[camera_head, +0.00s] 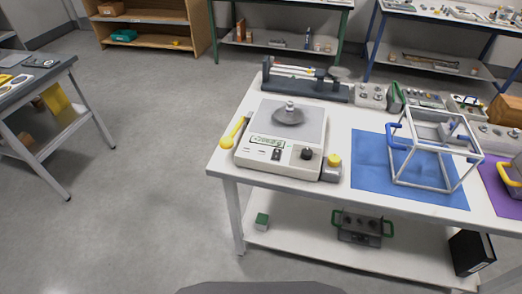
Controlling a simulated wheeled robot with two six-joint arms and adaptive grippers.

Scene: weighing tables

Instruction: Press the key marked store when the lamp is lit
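A white weighing scale (254,158) stands near the left end of the white table. A small metal weight (291,106) sits on its round grey pan (288,118). Its front panel has a greenish display (267,142), a small dark key or switch (277,154) and a black knob (307,153). The markings are too small to read, so I cannot tell which key is marked store. A yellow-topped grey piece (334,160) stands at the scale's right front corner; I cannot tell whether it is a lamp or lit. Neither of my grippers is in view.
A yellow-handled tool (234,134) lies beside the scale's left side. A clear-sided frame box (402,164) with blue handles stands on a blue mat (369,174) to the right. A dark balance-like device (304,88) is behind the scale. Open floor (140,200) lies left of the table.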

